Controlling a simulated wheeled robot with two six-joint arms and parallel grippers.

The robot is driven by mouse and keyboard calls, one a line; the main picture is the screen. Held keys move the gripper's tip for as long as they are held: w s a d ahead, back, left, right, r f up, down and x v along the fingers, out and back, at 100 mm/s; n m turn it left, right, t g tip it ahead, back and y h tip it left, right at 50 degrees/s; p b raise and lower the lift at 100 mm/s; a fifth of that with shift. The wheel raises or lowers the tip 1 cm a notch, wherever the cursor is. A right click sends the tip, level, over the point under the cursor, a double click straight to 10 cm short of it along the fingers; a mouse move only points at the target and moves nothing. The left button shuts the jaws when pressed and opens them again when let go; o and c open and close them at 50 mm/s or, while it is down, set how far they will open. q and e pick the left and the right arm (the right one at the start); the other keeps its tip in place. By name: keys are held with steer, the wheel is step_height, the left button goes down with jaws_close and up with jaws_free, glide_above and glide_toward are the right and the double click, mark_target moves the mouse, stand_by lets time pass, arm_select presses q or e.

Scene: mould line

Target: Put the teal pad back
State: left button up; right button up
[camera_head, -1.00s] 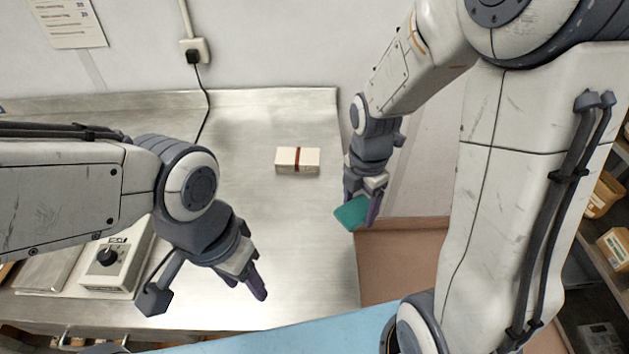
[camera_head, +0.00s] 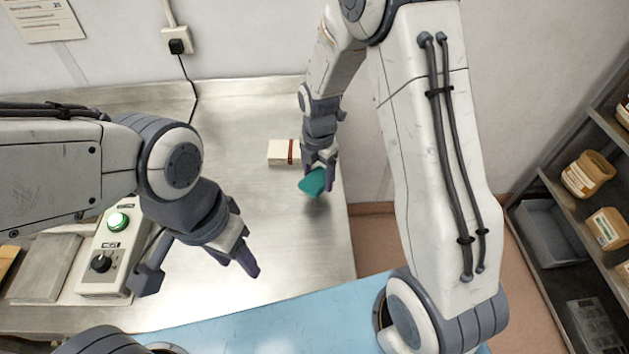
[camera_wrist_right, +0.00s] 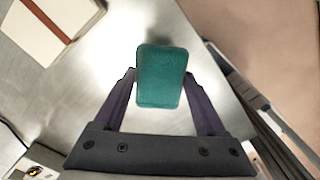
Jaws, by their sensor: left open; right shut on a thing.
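The teal pad (camera_head: 313,182) is a small rounded block. My right gripper (camera_head: 325,180) is shut on it and holds it over the right part of the metal bench. In the right wrist view the pad (camera_wrist_right: 161,77) sits between the two dark fingers of the right gripper (camera_wrist_right: 163,95), with bench surface and a blurred shadow behind it. My left gripper (camera_head: 247,262) is open and empty above the front middle of the bench, far from the pad.
A cream block with a red-brown band (camera_head: 283,152) lies on the bench just behind the pad. A control box (camera_head: 112,252) with a lit green button stands at the left. A shelf (camera_head: 575,150) with jars is at the far right. The middle of the metal bench (camera_head: 235,130) is clear.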

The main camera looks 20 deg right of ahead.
mark_target(315, 185)
steer(key=shift+w+a+f, duration=0.25)
steer(key=shift+w+f, duration=0.15)
steer(key=shift+w, duration=0.05)
step_height(315, 185, down, 3)
steer(key=shift+f+p, duration=0.2)
steer(key=shift+p, duration=0.45)
steer(key=shift+f, duration=0.2)
steer(key=shift+f, duration=0.2)
steer(key=o, duration=1.6)
steer(key=shift+c, duration=0.2)
